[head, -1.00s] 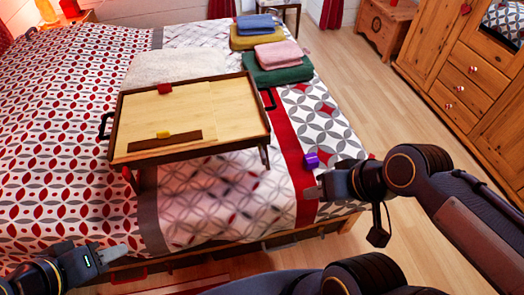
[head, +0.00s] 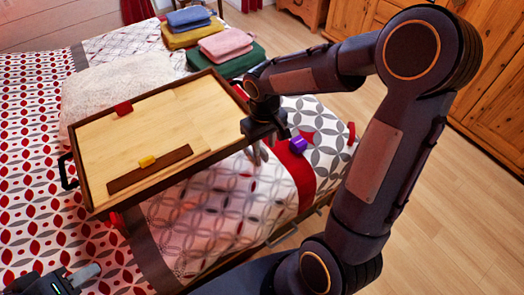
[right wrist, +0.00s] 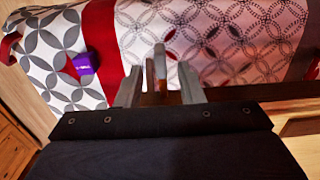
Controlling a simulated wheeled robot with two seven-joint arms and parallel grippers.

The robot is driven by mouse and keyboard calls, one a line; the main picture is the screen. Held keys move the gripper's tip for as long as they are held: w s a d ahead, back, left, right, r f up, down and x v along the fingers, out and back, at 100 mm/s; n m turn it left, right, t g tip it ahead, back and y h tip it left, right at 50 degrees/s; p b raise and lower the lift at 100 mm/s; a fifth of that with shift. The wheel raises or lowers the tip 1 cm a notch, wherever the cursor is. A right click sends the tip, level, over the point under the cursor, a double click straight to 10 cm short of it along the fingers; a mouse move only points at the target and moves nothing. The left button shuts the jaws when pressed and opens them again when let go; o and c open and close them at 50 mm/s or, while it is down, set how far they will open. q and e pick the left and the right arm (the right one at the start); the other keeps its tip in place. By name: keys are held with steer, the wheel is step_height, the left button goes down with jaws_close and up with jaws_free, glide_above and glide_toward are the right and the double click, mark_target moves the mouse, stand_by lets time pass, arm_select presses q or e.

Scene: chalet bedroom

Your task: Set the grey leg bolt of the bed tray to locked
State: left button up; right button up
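The wooden bed tray (head: 150,125) stands on the bed. In the right wrist view its brown edge (right wrist: 245,91) runs to the right. My right gripper (head: 261,150) is at the tray's near right corner, pointing down. In the right wrist view its two fingers (right wrist: 160,90) are apart, with a narrow grey and orange-brown upright piece (right wrist: 160,66) between them. This piece may be the tray's leg with the grey bolt; I cannot tell its setting or whether a finger touches it. My left gripper (head: 86,273) is low at the left, away from the tray, its opening unclear.
A red block (head: 123,108) and a yellow block (head: 147,161) sit on the tray. Folded towels (head: 225,43) are stacked behind. Clear floor lies at the right.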

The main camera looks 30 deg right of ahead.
mark_target(264, 150)
steer(key=shift+f, duration=1.95)
jaws_close()
